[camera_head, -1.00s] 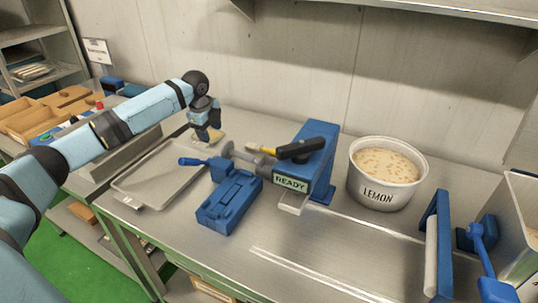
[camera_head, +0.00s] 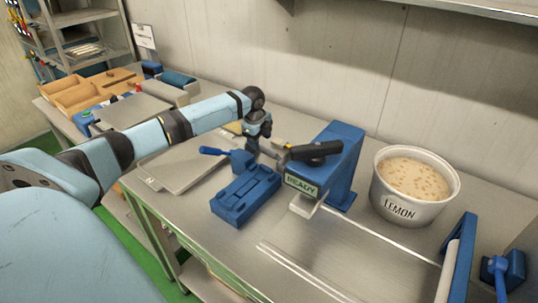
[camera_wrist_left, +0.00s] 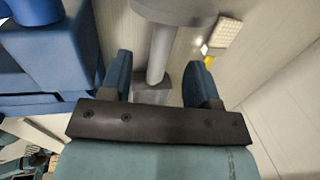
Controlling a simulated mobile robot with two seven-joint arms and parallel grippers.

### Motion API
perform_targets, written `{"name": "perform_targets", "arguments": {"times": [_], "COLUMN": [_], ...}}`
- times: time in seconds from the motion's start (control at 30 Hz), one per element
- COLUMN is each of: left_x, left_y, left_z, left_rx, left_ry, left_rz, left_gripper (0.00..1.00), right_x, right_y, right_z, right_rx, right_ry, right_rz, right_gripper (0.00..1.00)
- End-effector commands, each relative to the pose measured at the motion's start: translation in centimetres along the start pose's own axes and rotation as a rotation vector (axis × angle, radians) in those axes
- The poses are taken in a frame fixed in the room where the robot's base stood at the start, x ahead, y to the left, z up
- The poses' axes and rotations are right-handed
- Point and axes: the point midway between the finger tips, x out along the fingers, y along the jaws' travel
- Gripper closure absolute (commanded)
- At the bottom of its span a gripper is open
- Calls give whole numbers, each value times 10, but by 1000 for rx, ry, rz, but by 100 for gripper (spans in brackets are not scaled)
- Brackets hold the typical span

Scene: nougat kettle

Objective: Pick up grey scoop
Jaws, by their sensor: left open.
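My left gripper (camera_head: 254,143) is open, low over the bench, just behind the blue fixture and left of the READY machine. In the left wrist view, a grey rod with a round flat end (camera_wrist_left: 158,50) stands in the gap between the two open fingers (camera_wrist_left: 163,78). The fingers are apart from it on both sides. This grey piece may be the grey scoop, but I cannot tell for sure. In the head view it is mostly hidden behind the gripper and fixture. My right gripper is not in view.
A blue fixture (camera_head: 243,196) with a lever stands in front of the gripper. The blue READY machine (camera_head: 342,178) with a black handle is to its right. A white LEMON tub (camera_head: 402,208) stands farther right. A metal tray (camera_head: 178,172) lies left. The front bench is bare.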

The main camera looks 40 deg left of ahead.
Motion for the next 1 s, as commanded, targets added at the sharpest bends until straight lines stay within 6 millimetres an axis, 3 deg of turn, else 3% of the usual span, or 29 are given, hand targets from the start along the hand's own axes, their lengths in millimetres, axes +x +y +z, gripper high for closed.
{"name": "perform_targets", "arguments": {"times": [0.17,0.4,0.7,0.73,0.97,1.0], "left_x": [14,48,55,55,55,55], "left_y": [-1,-2,-2,-2,-2,-2], "left_z": [-1,-2,-2,-2,-2,-2], "left_rx": [-1,0,0,0,0,0], "left_ry": [1,0,0,0,0,0], "left_rz": [2,1,0,0,0,0], "left_gripper": [44,44,44,46,99,100], "right_x": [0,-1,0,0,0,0], "right_y": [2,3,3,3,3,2], "right_z": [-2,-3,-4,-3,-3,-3], "right_rx": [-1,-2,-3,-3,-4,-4], "right_ry": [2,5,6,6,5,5], "right_rz": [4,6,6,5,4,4], "right_gripper": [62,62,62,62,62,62]}}
